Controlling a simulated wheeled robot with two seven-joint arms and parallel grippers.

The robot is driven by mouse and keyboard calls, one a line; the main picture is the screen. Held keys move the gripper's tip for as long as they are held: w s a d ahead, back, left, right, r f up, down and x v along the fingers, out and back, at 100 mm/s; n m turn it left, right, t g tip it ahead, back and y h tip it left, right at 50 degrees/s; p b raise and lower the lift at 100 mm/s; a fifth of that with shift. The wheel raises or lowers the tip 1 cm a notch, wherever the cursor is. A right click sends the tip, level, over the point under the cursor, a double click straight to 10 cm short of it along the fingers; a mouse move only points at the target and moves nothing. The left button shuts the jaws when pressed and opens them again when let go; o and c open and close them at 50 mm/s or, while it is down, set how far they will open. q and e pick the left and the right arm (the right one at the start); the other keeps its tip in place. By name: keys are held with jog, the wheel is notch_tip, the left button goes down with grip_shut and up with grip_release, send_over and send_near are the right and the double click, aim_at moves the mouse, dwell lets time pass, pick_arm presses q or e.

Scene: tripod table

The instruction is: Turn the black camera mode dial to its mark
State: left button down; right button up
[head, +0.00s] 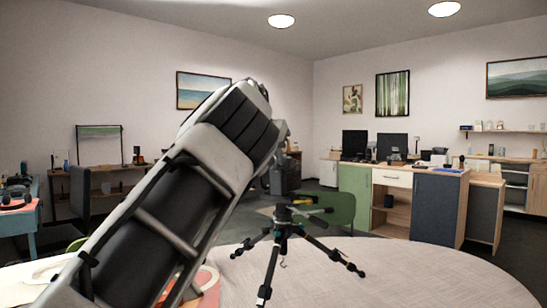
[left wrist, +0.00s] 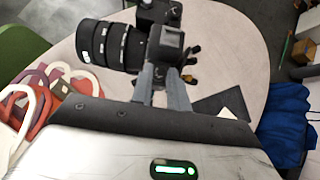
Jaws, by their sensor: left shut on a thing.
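The black camera (left wrist: 160,14) and its thick ribbed lens (left wrist: 112,46) show at the top of the left wrist view, above the round table. My left gripper (left wrist: 163,72) is shut at a black block (left wrist: 167,42) on the camera, its grey fingers close together. I cannot make out the mode dial or its mark; the fingers and black parts hide the contact. In the head view my left arm covers the camera and my fingertips. My right gripper is not in view.
The pale round table (head: 400,275) is bare at front right. Looped straps in white, red and purple (left wrist: 45,100) lie at its left in the left wrist view. A blue cloth-like thing (left wrist: 286,120) is at right. A green chair (head: 338,208) stands behind the tripod.

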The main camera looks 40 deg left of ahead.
pick_arm(q)
jog(key=n+y+p, duration=0.1)
jog(key=n, duration=0.1)
jog(key=n+g+y+p, duration=0.1)
jog(key=n+p, duration=0.1)
jog(key=n+g+y+p, duration=0.1)
jog(key=n+y, duration=0.1)
jog(key=shift+w+d+p, duration=0.25)
jog(key=shift+d+p, duration=0.05)
jog(key=shift+d, duration=0.1)
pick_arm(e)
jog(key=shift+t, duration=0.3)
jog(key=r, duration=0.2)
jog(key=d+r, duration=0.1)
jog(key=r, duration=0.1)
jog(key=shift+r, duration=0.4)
pick_arm(q)
jog(key=c, duration=1.4)
grip_release()
jog(key=shift+o, duration=0.2)
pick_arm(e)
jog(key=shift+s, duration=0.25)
